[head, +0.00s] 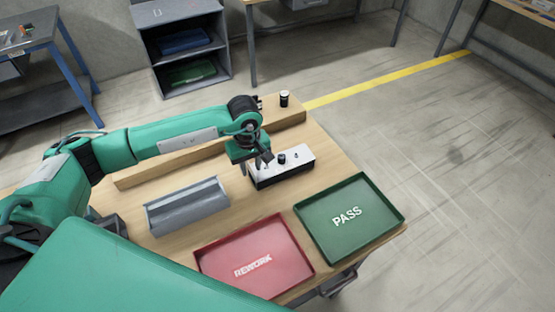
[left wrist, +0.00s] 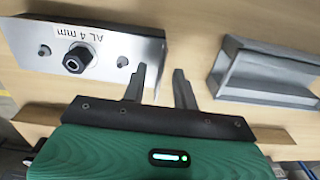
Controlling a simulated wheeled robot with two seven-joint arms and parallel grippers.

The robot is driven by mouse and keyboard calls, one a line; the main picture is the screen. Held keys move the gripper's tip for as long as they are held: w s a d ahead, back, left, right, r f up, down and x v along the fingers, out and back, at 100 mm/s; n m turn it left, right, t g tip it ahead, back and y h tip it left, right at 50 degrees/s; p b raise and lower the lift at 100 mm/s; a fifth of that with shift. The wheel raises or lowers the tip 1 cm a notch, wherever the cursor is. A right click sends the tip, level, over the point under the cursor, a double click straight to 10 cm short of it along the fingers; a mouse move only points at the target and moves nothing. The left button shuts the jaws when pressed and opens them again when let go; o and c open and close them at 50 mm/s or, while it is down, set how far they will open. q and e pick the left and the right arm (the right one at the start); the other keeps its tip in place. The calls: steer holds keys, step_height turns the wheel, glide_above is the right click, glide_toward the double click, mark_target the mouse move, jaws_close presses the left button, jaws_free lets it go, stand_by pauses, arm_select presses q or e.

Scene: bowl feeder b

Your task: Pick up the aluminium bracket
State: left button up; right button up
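The aluminium bracket (head: 299,163) is a pale plate with a dark front side and a black knob on top, lying on the wooden table. My left gripper (head: 263,159) is at the bracket's left end. In the left wrist view its two fingers (left wrist: 160,72) stand apart, with the bracket's end edge between them. I cannot tell whether either finger touches it. My right gripper is not in view.
A grey channel-shaped holder (head: 187,220) lies left of the bracket. A red REWORK tray (head: 211,263) and a green PASS tray (head: 393,204) are at the front. A wooden beam (head: 284,119) runs behind, with a small black-and-white cylinder (head: 284,99) at its far end.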

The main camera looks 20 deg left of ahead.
arm_select(q)
jaws_close()
stand_by(0.3)
